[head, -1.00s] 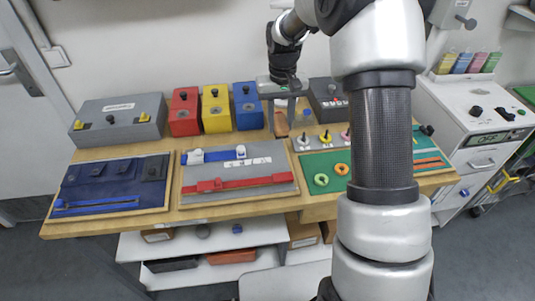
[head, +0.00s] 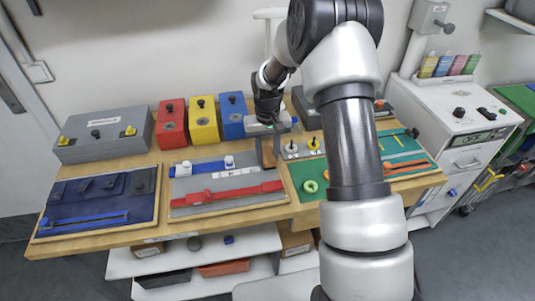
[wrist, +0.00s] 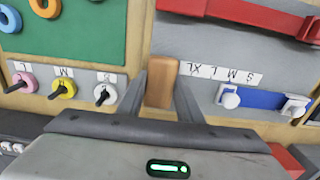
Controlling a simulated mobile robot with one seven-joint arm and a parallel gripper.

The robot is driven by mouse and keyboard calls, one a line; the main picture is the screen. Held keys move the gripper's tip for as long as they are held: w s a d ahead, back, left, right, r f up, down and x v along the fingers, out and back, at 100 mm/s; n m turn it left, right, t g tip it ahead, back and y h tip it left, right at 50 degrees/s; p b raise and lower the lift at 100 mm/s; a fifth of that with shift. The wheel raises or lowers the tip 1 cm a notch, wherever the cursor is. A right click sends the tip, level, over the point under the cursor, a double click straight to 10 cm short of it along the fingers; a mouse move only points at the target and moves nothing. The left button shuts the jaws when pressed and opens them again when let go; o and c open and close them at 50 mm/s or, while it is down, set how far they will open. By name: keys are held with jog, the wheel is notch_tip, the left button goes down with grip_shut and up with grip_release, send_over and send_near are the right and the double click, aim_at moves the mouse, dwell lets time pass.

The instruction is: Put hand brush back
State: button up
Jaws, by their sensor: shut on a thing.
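My gripper (wrist: 162,95) is shut on a brown wooden piece, which I take for the hand brush (wrist: 162,82). In the wrist view it stands up between the two grey fingers, and its lower part is hidden. In the head view my gripper (head: 268,138) is over the back middle of the table, to the right of the blue box. The brown piece (head: 268,154) hangs below it, near the gap between the grey panel (head: 258,196) and the green panel (head: 299,186). I cannot tell whether it touches the table.
Red (head: 171,124), yellow (head: 202,121) and blue (head: 232,117) boxes stand left of my gripper. Labelled pegs (wrist: 63,90) stand on one side of it, and white sliders (wrist: 229,97) on the other. A navy panel (head: 95,200) lies at the left. A white cabinet (head: 465,120) stands right.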

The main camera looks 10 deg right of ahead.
jog(key=shift+f, duration=0.25)
jog(key=o, duration=0.9)
jog(key=shift+r, duration=0.1)
jog(key=shift+o, duration=0.2)
jog(key=shift+r, duration=0.1)
